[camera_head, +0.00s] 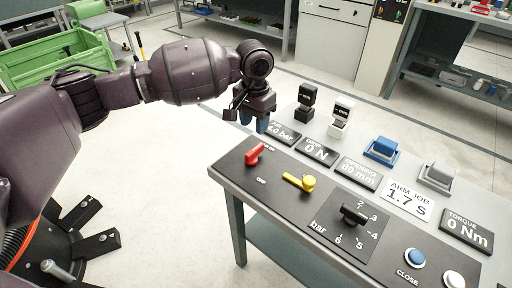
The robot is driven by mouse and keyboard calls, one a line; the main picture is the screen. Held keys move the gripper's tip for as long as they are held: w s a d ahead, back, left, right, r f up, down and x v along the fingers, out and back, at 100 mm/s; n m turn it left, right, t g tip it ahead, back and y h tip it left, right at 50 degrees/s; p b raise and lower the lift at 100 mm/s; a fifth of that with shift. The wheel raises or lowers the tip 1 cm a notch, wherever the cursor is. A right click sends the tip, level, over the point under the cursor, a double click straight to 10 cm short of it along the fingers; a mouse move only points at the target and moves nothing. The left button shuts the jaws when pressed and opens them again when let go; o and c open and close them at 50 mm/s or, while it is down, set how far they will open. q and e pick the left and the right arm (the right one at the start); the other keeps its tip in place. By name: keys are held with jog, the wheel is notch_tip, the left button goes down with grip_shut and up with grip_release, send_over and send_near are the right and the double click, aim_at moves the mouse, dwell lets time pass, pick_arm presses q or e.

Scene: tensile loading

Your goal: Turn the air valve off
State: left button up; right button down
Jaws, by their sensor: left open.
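A red handle (255,154) and a yellow lever (299,182) sit on the black panel (275,193) at the left end of the grey bench. I cannot tell from the labels which of the two is the air valve. My left gripper (254,121) points down with blue fingertips, open and empty, above the bench's far left corner. It is behind the red handle and apart from it. My right gripper is not in view.
A black knob (354,214) on a bar dial, a blue button (415,257) and a white button (454,279) are further right. Display plates, black and white switches, and blue (381,149) and grey (436,177) rockers line the back. Open floor lies left of the bench.

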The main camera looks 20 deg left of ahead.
aim_at(254, 149)
pick_arm(q)
notch_tip(254, 149, down, 9)
jog(key=shift+r+b, duration=0.1)
jog(key=shift+b, duration=1.1)
jog(key=shift+f, duration=0.45)
grip_shut()
